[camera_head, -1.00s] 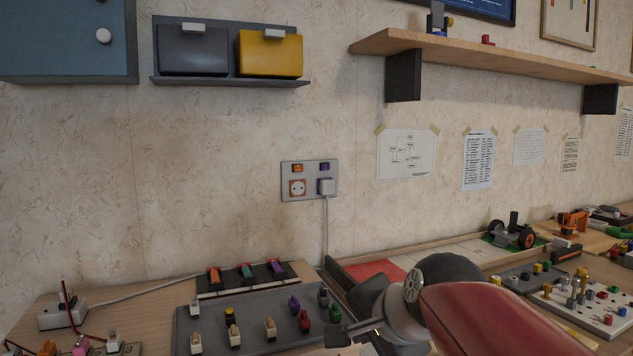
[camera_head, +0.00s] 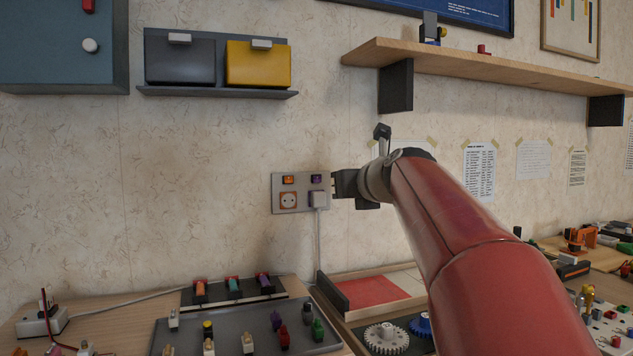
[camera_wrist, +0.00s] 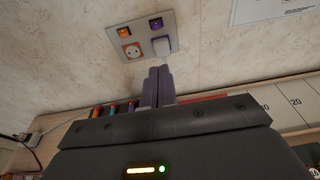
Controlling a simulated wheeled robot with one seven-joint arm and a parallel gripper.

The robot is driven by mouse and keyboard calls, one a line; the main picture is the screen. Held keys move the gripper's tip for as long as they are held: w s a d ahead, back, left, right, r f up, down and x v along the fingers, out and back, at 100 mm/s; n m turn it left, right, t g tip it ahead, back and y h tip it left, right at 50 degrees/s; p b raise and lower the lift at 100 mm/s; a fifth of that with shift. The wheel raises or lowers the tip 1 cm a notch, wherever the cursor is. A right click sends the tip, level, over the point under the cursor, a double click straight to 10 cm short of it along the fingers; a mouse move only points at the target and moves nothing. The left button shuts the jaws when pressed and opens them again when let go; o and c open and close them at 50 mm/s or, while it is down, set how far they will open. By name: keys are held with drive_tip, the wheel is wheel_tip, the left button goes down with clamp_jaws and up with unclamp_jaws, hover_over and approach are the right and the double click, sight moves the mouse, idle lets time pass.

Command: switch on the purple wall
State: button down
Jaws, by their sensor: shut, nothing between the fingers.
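The purple wall switch (camera_head: 317,179) sits at the upper right of a grey wall panel (camera_head: 298,206). It also shows in the wrist view (camera_wrist: 155,23). An orange switch (camera_head: 289,180) is to its left, above an orange-framed socket (camera_head: 288,201). A white plug (camera_head: 318,200) with a cable sits just below the purple switch. My gripper (camera_head: 336,184) is at the right edge of the panel in the head view. In the wrist view its fingers (camera_wrist: 159,72) are together and empty, pointing toward the panel below the plug. I cannot tell whether they touch anything.
A shelf (camera_head: 470,62) runs above and right of my arm. Two drawers, black (camera_head: 180,62) and yellow (camera_head: 258,66), hang above left. The wall left of the panel is clear.

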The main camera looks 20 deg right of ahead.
approach(317, 181)
drive_tip(key=w+f, duration=0.2)
drive_tip(key=f, duration=0.1)
drive_tip(key=shift+w+f+p, duration=0.25)
drive_tip(key=shift+w+p, duration=0.05)
drive_tip(key=shift+w, duration=0.1)
drive_tip(key=shift+w+r+p, duration=0.6)
drive_tip(key=shift+w+r, duration=0.3)
drive_tip(key=shift+w, duration=0.15)
drive_tip(key=shift+w+r, duration=0.2)
drive_tip(key=shift+w, duration=0.4)
